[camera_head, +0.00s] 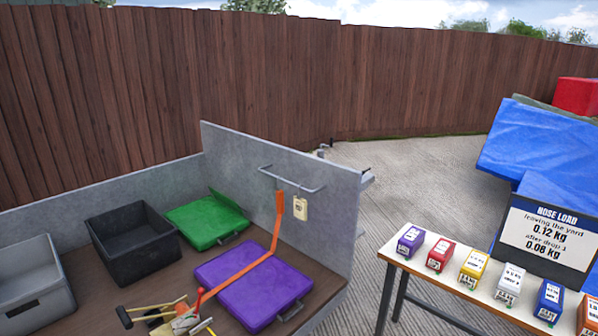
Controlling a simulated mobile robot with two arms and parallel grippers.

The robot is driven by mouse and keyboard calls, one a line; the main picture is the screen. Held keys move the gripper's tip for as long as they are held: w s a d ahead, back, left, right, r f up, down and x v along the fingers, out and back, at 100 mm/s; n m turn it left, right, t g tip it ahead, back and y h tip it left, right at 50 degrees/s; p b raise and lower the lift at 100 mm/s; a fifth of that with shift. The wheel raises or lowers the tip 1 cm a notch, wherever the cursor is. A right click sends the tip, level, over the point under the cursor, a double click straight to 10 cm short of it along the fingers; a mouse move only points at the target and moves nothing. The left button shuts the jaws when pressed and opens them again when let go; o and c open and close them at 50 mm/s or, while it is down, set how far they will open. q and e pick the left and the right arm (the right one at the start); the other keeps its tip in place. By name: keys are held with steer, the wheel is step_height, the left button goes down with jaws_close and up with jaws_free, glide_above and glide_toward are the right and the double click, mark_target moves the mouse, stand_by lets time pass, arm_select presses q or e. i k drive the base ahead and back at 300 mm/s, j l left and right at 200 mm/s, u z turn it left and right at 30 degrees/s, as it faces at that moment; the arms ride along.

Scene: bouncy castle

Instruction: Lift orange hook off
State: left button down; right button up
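Neither of my grippers shows in the head view.
A cream tag (301,208) hangs at the rail. At right, a table (425,263) holds several coloured blocks beside a sign (547,236).

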mark_target(279, 193)
steer(key=i+j+z, duration=0.2)
steer(key=i, duration=0.45)
steer(key=i+z, duration=0.2)
steer(key=i, duration=0.45)
